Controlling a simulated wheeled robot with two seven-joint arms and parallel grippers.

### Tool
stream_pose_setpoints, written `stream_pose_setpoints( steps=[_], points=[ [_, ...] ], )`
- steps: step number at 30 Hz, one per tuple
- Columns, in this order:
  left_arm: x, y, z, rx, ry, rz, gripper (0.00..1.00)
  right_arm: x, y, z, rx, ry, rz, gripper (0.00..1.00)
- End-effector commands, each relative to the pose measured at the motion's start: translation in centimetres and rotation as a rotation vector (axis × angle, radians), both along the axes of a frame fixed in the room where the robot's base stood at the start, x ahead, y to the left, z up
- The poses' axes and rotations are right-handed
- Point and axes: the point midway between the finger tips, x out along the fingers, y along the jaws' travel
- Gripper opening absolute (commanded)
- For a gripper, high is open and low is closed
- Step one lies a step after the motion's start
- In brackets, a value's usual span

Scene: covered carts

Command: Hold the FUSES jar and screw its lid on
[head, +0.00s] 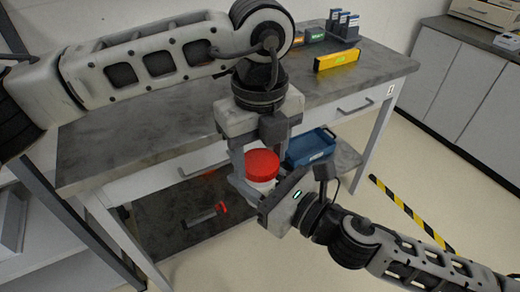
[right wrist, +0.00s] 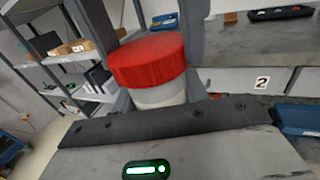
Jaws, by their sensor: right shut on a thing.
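The FUSES jar is the white jar (right wrist: 162,95) with a red lid (head: 262,165) on top; no lettering shows. The red lid (right wrist: 148,60) covers the jar's mouth, and I cannot tell how tightly it is seated. My right gripper (head: 258,190) is shut on the jar from the right, below the lid, in front of the workbench. My left gripper (head: 258,150) points down from above, its fingers on either side of the lid. I cannot tell whether those fingers press on the lid. Most of the jar's body is hidden by the right gripper.
The grey workbench (head: 120,150) is mostly bare. A blue bin (head: 311,146) and a red-ended tool (head: 204,217) lie on the lower shelf. Yellow-black tape (head: 412,215) marks the floor.

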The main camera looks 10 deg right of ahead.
Motion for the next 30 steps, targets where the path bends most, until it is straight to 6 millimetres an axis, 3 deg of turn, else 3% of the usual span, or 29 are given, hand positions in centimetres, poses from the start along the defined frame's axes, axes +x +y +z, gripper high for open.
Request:
stream_pose_setpoints(
  steps=[1, 3, 11, 30],
  points=[
    [0.01, -0.01, 0.02, -0.001, 0.0, 0.0, 0.38, -0.01, 0.01, 0.03, 0.001, -0.001, 0.0, 0.0],
    [0.01, -0.01, 0.03, -0.001, 0.0, 0.0, 0.26, -0.01, 0.01, 0.03, 0.001, -0.001, 0.0, 0.0],
    [0.02, 0.0, 0.04, 0.0, -0.001, -0.099, 0.26, -0.01, 0.01, 0.03, 0.001, -0.001, 0.0, 0.0],
    [0.03, -0.01, -0.04, 0.002, 0.001, -1.673, 0.26, -0.01, 0.02, 0.01, 0.0, 0.0, 0.001, 0.0]
  ],
)
